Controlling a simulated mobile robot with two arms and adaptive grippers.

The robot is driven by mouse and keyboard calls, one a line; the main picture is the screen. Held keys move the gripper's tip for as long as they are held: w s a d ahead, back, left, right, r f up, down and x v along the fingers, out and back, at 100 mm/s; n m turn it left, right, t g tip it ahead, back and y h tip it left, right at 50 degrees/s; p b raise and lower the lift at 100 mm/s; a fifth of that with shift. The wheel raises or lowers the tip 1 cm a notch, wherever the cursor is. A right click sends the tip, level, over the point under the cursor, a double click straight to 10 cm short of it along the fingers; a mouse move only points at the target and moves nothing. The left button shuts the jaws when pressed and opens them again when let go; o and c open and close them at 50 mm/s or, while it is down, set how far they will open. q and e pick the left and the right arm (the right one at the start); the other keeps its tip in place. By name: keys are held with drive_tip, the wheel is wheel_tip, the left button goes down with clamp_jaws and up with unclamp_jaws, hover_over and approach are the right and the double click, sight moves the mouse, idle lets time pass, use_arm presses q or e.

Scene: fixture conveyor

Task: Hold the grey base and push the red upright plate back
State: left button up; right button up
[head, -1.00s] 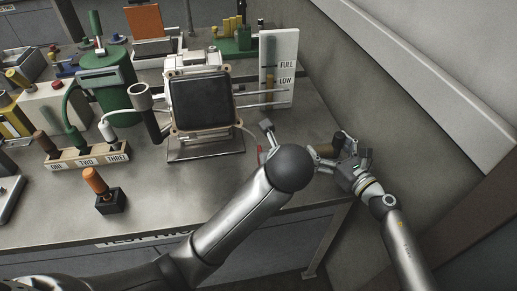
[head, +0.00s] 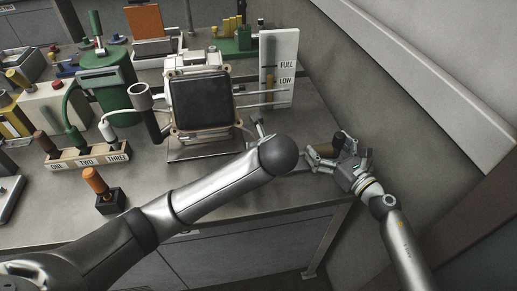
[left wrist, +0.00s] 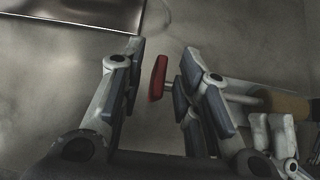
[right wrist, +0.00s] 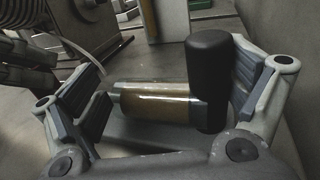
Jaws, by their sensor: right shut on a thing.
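The red plate (left wrist: 157,78) stands between the two fingers of my left gripper (left wrist: 165,52) in the left wrist view. Those fingers are apart. A thin rod runs from the plate behind the right finger toward an amber barrel (left wrist: 288,103). In the head view my left gripper is mostly hidden behind my arm's round joint, and the red plate is hidden.
A screen on a stand (head: 203,102) is behind my left gripper, with a FULL/LOW gauge board (head: 281,72) farther back. A ONE-TWO-THREE block (head: 88,158) and an orange-topped knob (head: 95,182) are at the left. A wall (head: 400,120) borders the table's right side.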

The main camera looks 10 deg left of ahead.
use_arm(q)
drive_tip(key=shift+x, duration=2.35)
clamp_jaws()
drive_tip(key=shift+d, duration=0.1)
